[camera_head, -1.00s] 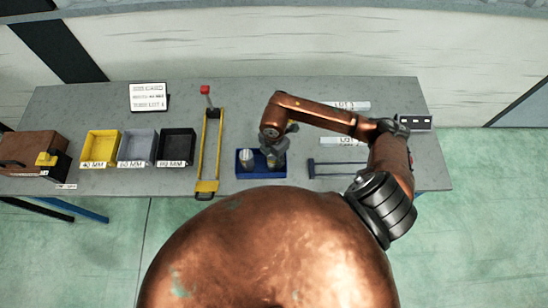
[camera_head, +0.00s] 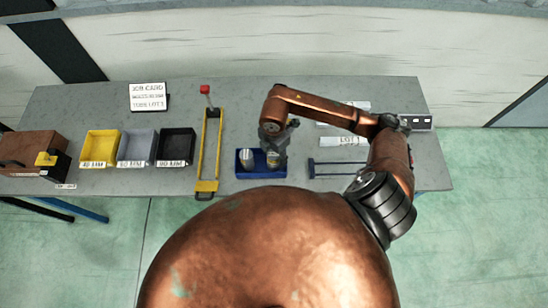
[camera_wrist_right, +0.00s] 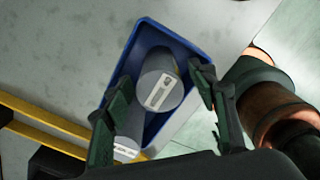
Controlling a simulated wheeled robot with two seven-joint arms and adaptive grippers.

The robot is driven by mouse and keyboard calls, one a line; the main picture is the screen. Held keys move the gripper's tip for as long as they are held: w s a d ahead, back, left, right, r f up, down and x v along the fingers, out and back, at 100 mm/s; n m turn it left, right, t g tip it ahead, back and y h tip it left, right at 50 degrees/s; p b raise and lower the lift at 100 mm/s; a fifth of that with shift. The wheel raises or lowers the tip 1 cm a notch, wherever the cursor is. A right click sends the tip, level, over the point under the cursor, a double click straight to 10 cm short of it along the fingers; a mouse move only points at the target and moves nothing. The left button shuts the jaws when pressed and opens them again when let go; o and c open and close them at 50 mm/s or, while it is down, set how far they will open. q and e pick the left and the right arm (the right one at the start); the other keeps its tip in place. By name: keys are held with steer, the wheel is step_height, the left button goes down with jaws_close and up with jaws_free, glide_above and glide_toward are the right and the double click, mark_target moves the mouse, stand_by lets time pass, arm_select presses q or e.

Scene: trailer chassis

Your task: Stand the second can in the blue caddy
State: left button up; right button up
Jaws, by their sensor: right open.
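The blue caddy (camera_head: 261,176) stands near the front edge of the bench; its rim also shows in the wrist view (camera_wrist_right: 187,42). Two grey cans stand upright in it, side by side: one on the left (camera_head: 246,157) and one on the right (camera_head: 273,159). My right gripper (camera_head: 275,145) is over the right side of the caddy. In the wrist view its fingers (camera_wrist_right: 161,76) are open, one on each side of one can (camera_wrist_right: 160,85); I cannot tell if they touch it. The other can (camera_wrist_right: 129,130) is partly hidden behind a finger. My left gripper is out of view.
Further left are black (camera_head: 176,146), grey (camera_head: 137,147) and yellow (camera_head: 100,147) bins. A dark blue bar-shaped fixture (camera_head: 335,162) is close on the right. The bench behind the caddy is partly clear.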

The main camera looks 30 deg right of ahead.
step_height(320, 180, up, 9)
steer(key=shift+r+b, duration=0.1)
steer(key=shift+b, duration=0.2)
